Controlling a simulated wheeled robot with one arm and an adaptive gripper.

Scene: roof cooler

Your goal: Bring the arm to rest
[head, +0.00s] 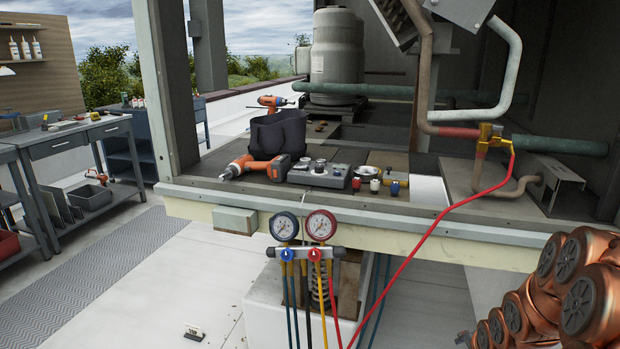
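My arm (565,290) shows at the lower right corner in the head view, its copper-coloured joints with grey caps folded close together. It is in front of the cooler's ledge, over the light floor, and looks clear of the ledge. A small dark part (465,339) pokes out at the arm's lower left by the bottom edge; it may belong to my gripper. The fingers cannot be made out, and the lower part of the arm is cut off by the frame.
A gauge manifold (305,253) hangs before the ledge (370,210), its red hose (430,233) running to a valve (490,135). An orange drill (257,167), dark bag (278,133) and grey box (320,174) lie on the deck. A workbench (75,138) stands left; a mat (100,258) lies nearby.

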